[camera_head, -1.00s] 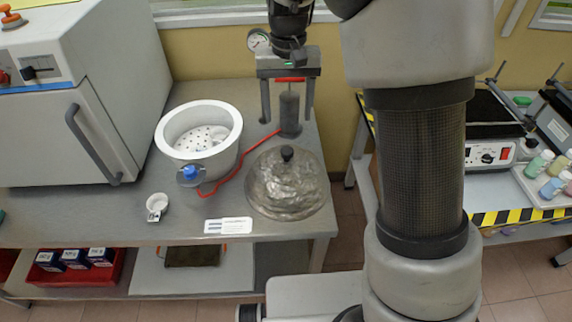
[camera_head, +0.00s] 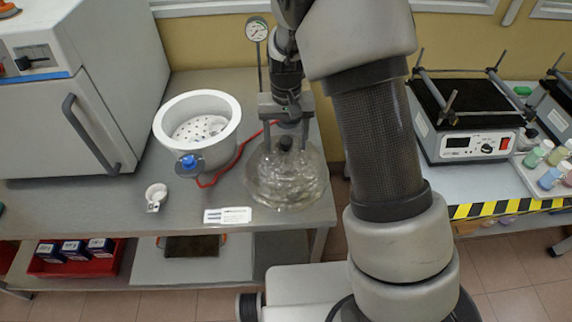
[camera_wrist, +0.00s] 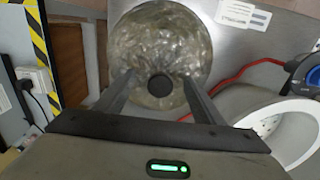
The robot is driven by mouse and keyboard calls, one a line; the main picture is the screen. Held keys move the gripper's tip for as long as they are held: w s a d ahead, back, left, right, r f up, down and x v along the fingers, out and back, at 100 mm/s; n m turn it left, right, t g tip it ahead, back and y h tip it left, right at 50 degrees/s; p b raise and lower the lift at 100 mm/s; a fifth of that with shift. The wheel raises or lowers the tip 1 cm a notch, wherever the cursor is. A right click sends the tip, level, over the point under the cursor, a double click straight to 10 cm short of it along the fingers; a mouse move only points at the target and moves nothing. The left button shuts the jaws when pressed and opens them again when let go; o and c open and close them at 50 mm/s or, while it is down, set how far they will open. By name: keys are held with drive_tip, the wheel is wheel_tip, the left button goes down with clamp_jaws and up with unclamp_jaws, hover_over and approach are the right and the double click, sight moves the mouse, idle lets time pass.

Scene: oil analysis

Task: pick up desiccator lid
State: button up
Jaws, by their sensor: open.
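The desiccator lid (camera_head: 287,180) is a round, clear glass dome with a black knob (camera_head: 285,143) on top. It lies on the grey table near its right front corner. In the wrist view the lid (camera_wrist: 150,45) fills the upper middle, and its knob (camera_wrist: 160,85) sits between my two fingers. My gripper (camera_head: 285,118) is open above the lid, with a finger on each side of the knob and apart from it. The desiccator base (camera_head: 228,150) is a white bowl with a perforated plate, left of the lid. It also shows in the wrist view (camera_wrist: 290,140).
A red hose (camera_head: 215,180) runs from the blue-knobbed valve (camera_head: 188,162) behind the lid. A pressure gauge (camera_head: 257,30) stands behind; a large white oven (camera_head: 50,100) is left.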

drive_tip(key=shift+s, duration=0.1)
clamp_jaws()
drive_tip(key=shift+s+f, duration=0.15)
idle(1.2)
